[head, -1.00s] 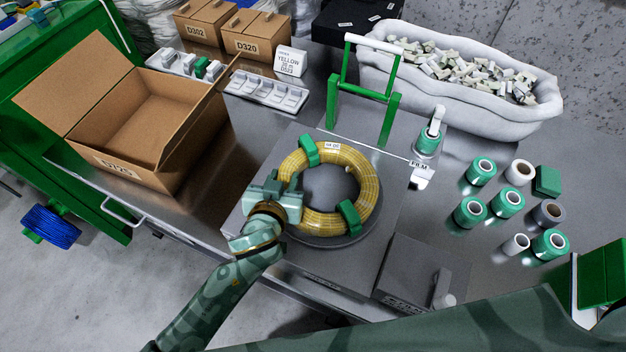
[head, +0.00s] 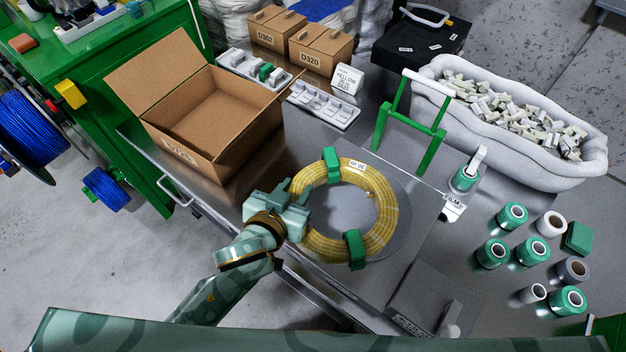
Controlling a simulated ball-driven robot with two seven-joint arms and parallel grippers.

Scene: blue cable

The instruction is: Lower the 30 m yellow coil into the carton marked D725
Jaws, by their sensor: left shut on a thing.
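The yellow coil (head: 378,232) lies over a round grey plate (head: 402,200) on the bench, with green wraps at its top and bottom and a small white label. My left gripper (head: 293,208) is shut on the coil's left side. Whether the coil is lifted off the plate I cannot tell. The open carton (head: 190,160), its marking D725 partly blurred on the front, stands on the bench to the upper left of the coil, flaps spread, and looks empty. My right gripper is not in view.
A green frame (head: 432,150) stands right of the coil. Film rolls (head: 491,253) and a white bin (head: 590,170) are farther right.

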